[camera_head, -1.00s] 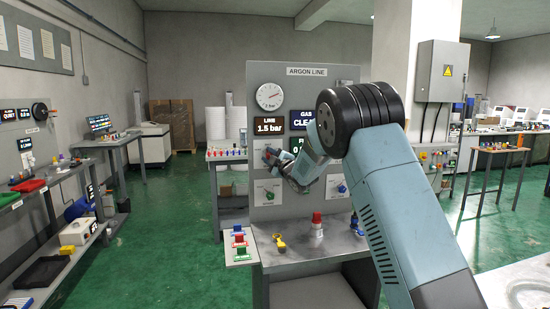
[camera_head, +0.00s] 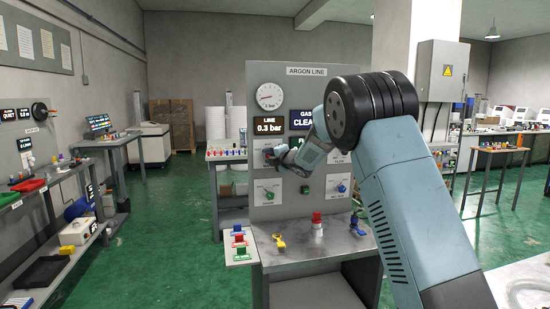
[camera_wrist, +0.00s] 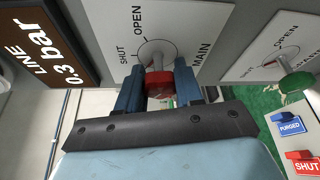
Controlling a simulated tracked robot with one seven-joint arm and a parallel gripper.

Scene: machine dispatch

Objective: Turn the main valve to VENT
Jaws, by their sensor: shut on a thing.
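The main valve's red handle (camera_wrist: 159,83) is between the two blue fingers of my gripper (camera_wrist: 158,88) in the wrist view, and the gripper is shut on it. The dial plate behind it (camera_wrist: 190,22) reads SHUT, OPEN and MAIN. No VENT label shows on the visible part, and the fingers hide much of the handle. In the head view my gripper (camera_head: 273,155) is at the upper left of the ARGON LINE panel (camera_head: 340,80). The line display (camera_head: 268,125) reads 0.3 bar, and a round gauge (camera_head: 270,97) is above it.
A second valve with a green knob (camera_wrist: 298,85) is beside the main valve in the wrist view. Coloured tags (camera_head: 238,240) and a yellow item (camera_head: 279,241) lie on the bench below.

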